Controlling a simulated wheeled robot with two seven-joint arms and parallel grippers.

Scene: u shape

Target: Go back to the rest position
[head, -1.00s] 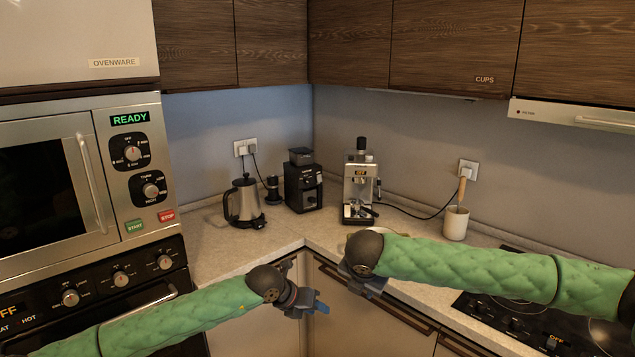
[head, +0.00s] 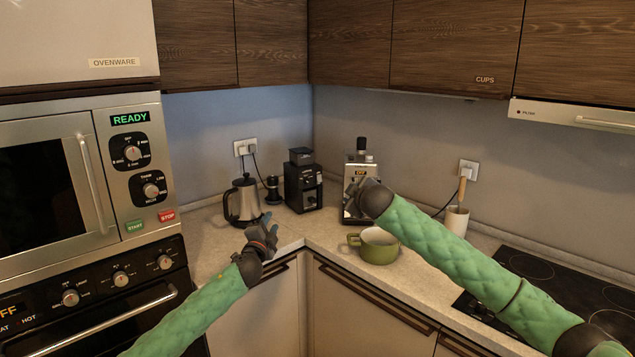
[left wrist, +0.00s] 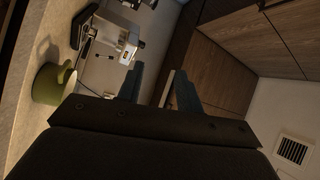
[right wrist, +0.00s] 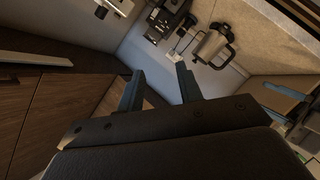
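My left gripper (head: 270,228) is raised above the front edge of the counter, left of the corner. In the left wrist view its two fingers (left wrist: 159,88) stand apart with nothing between them. My right gripper (head: 354,190) is raised in front of the coffee machine and hides part of it. In the right wrist view its two fingers (right wrist: 160,84) stand apart and empty. Both grippers are clear of the counter and of the things on it.
A green pot (head: 379,250) stands on the counter (head: 322,238) below my right gripper. A kettle (head: 243,202), a grinder (head: 303,188) and a coffee machine (head: 361,167) stand at the back. The cooktop (head: 560,285) is at right, the oven (head: 110,290) at left.

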